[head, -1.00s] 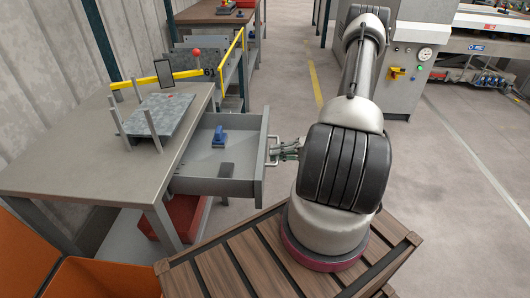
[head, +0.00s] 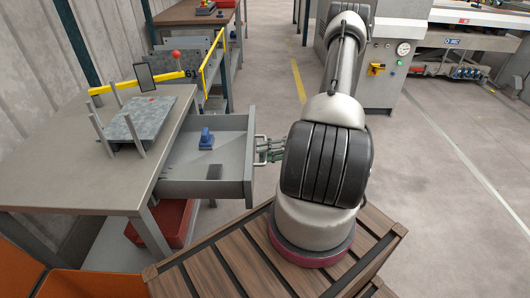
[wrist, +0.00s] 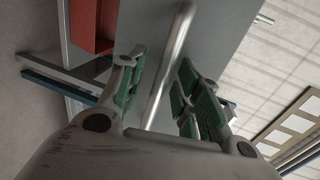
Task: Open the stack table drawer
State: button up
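The stack table (head: 50,150) stands at the left, with its grey drawer (head: 215,189) pulled far out toward the right. The drawer's front panel (head: 249,158) carries a metal bar handle (head: 260,146). My gripper (head: 268,148) is at the handle, on the panel's outer side. In the wrist view the handle (wrist: 165,70) runs between the two green-padded fingers (wrist: 163,92). The fingers stand apart with gaps visible beside the bar, so my gripper looks open around it.
A tilted metal plate with upright posts (head: 140,118) sits on the table. A red bin (head: 170,222) is under the table and an orange container (head: 60,284) is at the lower left. A slatted wooden surface (head: 225,265) lies in front. Open floor (head: 420,160) extends to the right.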

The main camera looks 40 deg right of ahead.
jog(key=v, duration=1.2)
